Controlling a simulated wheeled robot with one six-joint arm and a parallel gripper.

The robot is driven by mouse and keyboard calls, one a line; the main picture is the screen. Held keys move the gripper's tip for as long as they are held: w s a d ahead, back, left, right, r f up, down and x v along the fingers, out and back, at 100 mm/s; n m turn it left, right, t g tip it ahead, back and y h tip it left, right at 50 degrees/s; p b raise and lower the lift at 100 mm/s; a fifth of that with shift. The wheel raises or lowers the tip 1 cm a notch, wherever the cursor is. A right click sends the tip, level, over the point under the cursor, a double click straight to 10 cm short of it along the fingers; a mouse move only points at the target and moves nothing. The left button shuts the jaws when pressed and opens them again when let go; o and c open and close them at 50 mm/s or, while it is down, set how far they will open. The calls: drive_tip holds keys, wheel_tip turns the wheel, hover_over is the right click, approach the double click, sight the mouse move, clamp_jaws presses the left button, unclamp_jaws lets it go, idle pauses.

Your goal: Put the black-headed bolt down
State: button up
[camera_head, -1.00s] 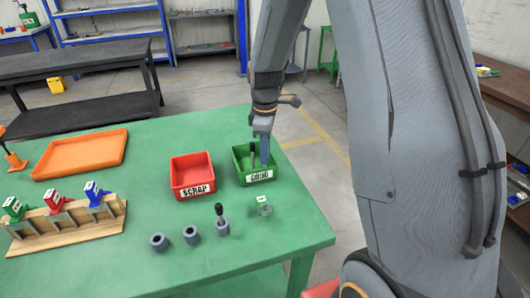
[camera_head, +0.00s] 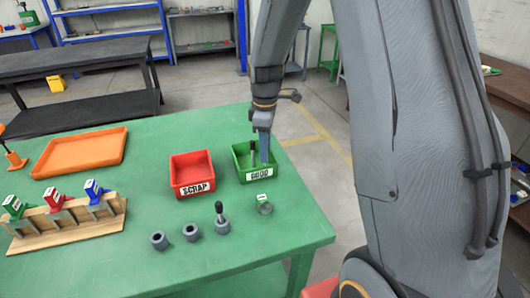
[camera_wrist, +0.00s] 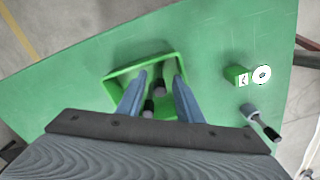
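A green bin (camera_head: 240,173) labelled GOOD stands near the table's right edge; its rim also shows in the wrist view (camera_wrist: 122,77). A black-headed bolt (camera_head: 253,147) stands inside it in the head view. In the wrist view two black heads show in the bin, one farther (camera_wrist: 160,84) and one nearer (camera_wrist: 148,106). My gripper (camera_head: 264,160) points down into the bin, right of the bolt. In the wrist view my gripper (camera_wrist: 160,78) has its fingers apart, with a gap on both sides of the black heads. Their lower ends are partly hidden.
A red SCRAP bin (camera_head: 192,175) stands left of the green one. Another black-headed bolt (camera_head: 219,209) stands in a grey collar. A wooden rack (camera_head: 70,232) and orange tray (camera_head: 82,152) lie left.

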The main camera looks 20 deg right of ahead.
wheel_tip(320, 180, up, 10)
drive_tip(key=shift+f+b, duration=0.25)
drive_tip(key=shift+b, duration=0.35)
drive_tip(key=shift+s+r, duration=0.1)
drive_tip(key=shift+r, duration=0.4)
drive_tip(key=s+a+f+m, duration=0.1)
drive_tip(key=s+f+m, duration=0.3)
drive_tip(key=s, duration=0.6)
drive_tip(key=s+a+f+m, duration=0.1)
drive_tip(key=s+f+m, duration=0.2)
drive_tip(key=s+m, duration=0.5)
drive_tip(key=s, duration=0.2)
drive_tip(key=shift+s+f+m+t, duration=0.3)
drive_tip(key=shift+s+f, duration=0.05)
drive_tip(key=shift+s, duration=0.05)
